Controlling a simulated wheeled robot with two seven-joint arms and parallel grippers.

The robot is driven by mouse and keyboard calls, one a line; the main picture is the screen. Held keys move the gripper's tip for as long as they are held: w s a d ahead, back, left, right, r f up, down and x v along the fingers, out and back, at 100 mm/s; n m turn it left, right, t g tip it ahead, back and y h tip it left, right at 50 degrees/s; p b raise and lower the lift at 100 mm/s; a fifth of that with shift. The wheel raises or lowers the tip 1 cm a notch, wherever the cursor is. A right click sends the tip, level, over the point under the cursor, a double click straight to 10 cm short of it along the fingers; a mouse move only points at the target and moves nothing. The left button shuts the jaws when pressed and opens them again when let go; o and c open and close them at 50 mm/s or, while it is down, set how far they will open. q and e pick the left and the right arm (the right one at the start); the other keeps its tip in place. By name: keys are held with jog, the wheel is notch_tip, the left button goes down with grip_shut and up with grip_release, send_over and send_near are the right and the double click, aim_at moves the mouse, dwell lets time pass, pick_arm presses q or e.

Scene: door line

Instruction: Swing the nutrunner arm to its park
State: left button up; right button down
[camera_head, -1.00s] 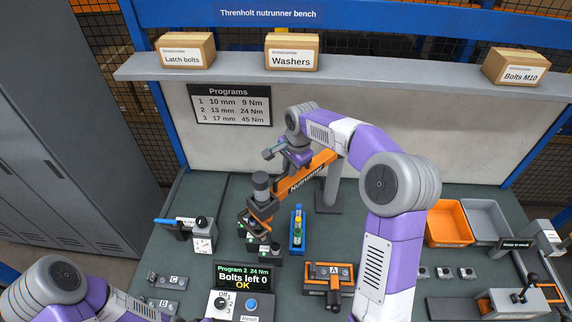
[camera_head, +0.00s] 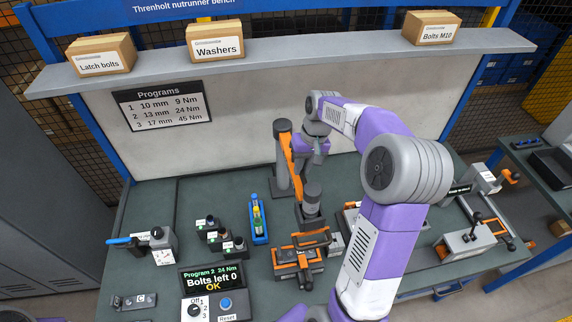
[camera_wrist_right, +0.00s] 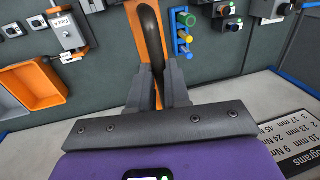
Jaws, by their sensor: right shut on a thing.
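The nutrunner arm (camera_head: 289,152) is an orange bar on a grey post at the back of the bench. Its dark tool head (camera_head: 312,202) hangs at its front end, behind and above the orange clamp fixture (camera_head: 297,262). My right gripper (camera_wrist_right: 160,88) is shut on the dark curved handle (camera_wrist_right: 153,38) of the arm; the orange bar (camera_wrist_right: 134,32) runs beside it. In the head view the fingers are mostly hidden beside the bar, under my purple wrist.
A display (camera_head: 212,278) reads "Program 2 24 Nm, Bolts left 0, OK". Several sockets (camera_head: 220,235) and a blue rack (camera_head: 258,219) stand left of the arm. My right forearm hides part of the bench. An orange bin (camera_wrist_right: 30,86) shows in the wrist view.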

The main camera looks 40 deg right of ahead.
jog(key=shift+s+d+r+n, duration=0.1)
jog(key=shift+s+d+n, duration=0.1)
jog(key=shift+d, duration=0.35)
jog(key=shift+s+d+r+n, duration=0.1)
jog(key=shift+s+d+n, duration=0.1)
jog(key=shift+d, duration=0.3)
jog(key=shift+w, duration=0.1)
jog(key=c, duration=1.1)
grip_release()
jog(key=shift+f, duration=0.1)
notch_tip(320, 180, up, 8)
jog(key=d, duration=0.1)
jog(key=shift+s+d+f, duration=0.15)
jog(key=shift+s+f, duration=0.1)
jog(key=shift+s, duration=0.1)
